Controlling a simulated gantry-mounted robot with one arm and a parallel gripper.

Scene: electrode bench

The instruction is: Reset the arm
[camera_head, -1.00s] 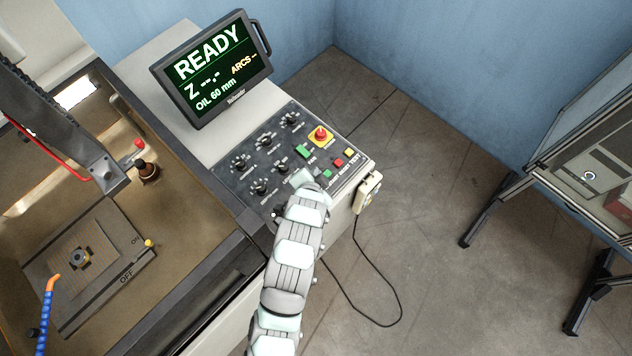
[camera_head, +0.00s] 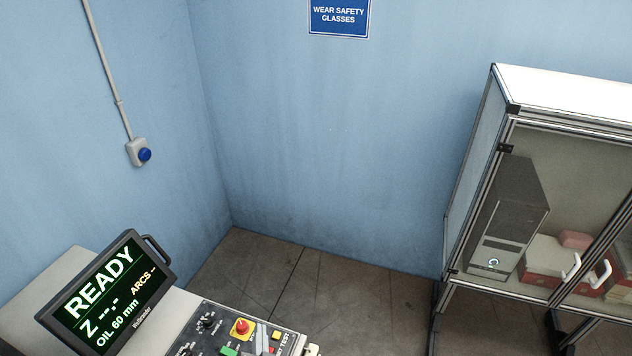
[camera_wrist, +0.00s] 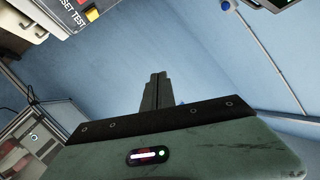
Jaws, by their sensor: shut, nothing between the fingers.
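My gripper (camera_wrist: 155,90) shows in the wrist view with its two dark fingers together and nothing between them. It points at the blue wall and touches nothing that I can see. The rest of my arm is out of that view. The panel also shows at the top left of the wrist view (camera_wrist: 64,26).
The monitor (camera_head: 105,295) reads READY beside the panel, near a red emergency button (camera_head: 242,326). A glass-fronted cabinet (camera_head: 478,180) stands at right. A blue wall button (camera_head: 145,155) and a safety sign (camera_head: 339,16) are on the walls. Floor between bench and cabinet is clear.

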